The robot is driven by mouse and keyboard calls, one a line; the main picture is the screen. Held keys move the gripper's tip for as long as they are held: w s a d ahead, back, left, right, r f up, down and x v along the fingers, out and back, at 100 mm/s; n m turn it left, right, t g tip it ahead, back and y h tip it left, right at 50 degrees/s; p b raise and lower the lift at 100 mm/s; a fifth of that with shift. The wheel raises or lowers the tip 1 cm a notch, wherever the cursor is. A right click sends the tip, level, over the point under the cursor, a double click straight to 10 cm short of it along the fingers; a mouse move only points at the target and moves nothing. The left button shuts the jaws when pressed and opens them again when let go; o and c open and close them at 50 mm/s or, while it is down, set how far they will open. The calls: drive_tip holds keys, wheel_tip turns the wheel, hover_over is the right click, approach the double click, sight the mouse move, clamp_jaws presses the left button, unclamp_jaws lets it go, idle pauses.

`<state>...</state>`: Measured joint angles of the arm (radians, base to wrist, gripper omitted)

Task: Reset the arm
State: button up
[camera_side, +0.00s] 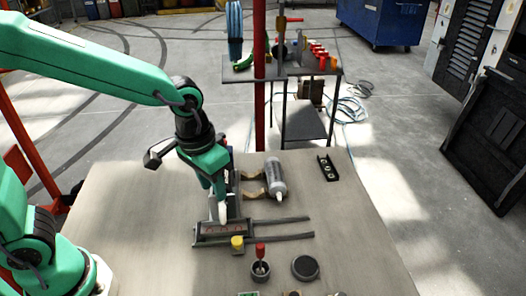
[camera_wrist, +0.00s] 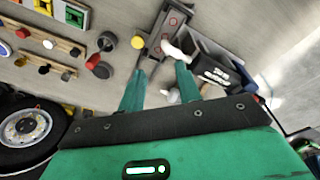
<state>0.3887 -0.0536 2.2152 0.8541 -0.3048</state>
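My gripper (camera_side: 219,210) points down over the dark fixture (camera_side: 208,238) near the middle of the table. In the wrist view my gripper (camera_wrist: 160,60) shows two green fingers standing apart, with nothing seen held between them. My green arm reaches in from the left, bent down at the wrist.
A yellow cap (camera_side: 237,242), a red-topped stick (camera_side: 260,249) and a black disc (camera_side: 305,267) stand in front. A grey bottle (camera_side: 276,176) lies beyond, near a black holed rack (camera_side: 327,167). The table's left part (camera_side: 125,205) is clear.

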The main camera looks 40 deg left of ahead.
drive_tip(key=s+a+r+t, duration=0.2)
drive_tip(key=s+a+r, duration=0.2)
drive_tip(key=a, duration=0.2)
drive_tip(key=s+a+r+n+t, duration=0.1)
drive_tip(key=s+a+r+t, duration=0.1)
drive_tip(key=s+a+r, duration=0.2)
drive_tip(key=a, duration=0.2)
drive_tip(key=shift+s+a+r+y, duration=0.15)
drive_tip(key=shift+s+a+y, duration=0.15)
drive_tip(key=shift+a, duration=0.05)
